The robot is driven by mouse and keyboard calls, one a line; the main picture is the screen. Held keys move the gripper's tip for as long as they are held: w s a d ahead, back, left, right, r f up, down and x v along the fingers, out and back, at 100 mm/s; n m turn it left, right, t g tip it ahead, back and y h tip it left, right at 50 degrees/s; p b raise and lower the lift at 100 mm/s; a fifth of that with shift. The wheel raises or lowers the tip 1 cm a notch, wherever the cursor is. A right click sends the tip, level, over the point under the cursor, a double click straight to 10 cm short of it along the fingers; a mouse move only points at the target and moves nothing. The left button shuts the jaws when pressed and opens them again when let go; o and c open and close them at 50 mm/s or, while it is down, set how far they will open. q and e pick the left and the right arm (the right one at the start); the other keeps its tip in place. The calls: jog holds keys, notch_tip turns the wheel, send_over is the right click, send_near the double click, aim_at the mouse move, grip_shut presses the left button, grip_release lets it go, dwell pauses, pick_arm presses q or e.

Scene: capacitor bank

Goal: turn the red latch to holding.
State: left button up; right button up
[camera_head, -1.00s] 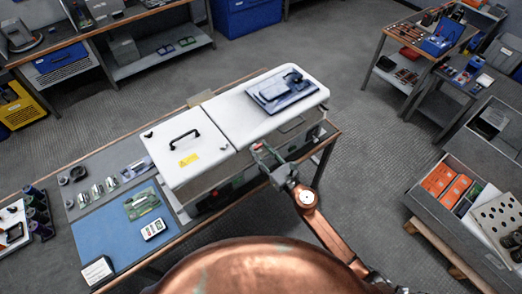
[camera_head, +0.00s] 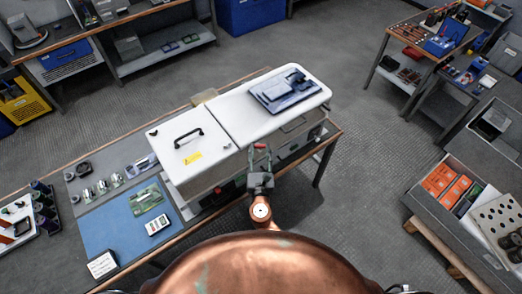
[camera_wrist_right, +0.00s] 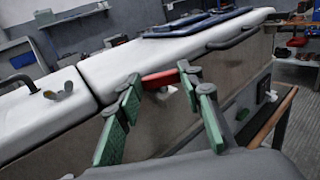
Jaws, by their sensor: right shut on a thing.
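The white-topped cabinet (camera_head: 190,160) stands on the workbench. The red latch (camera_wrist_right: 160,79) is on its front side, just below the white top, and shows as a short red bar in the wrist view. My right gripper (camera_head: 261,155) is at the cabinet's front. In the wrist view its fingertips (camera_wrist_right: 158,80), with green pads, are at the two ends of the red latch, shut on it. The latch's mount is partly hidden by the fingers. My left gripper is not in view.
A dark device (camera_head: 285,90) lies on the right lid. A blue mat (camera_head: 110,230) and small parts lie left on the bench. An open grey drawer (camera_head: 425,205) stands at right.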

jog(key=shift+a+m+h, duration=0.1)
jog(key=shift+m+h, duration=0.3)
jog(key=shift+h, duration=0.3)
jog(key=o, duration=1.2)
jog(key=shift+c, duration=0.2)
jog(key=s, duration=0.8)
jog(key=shift+a, duration=0.25)
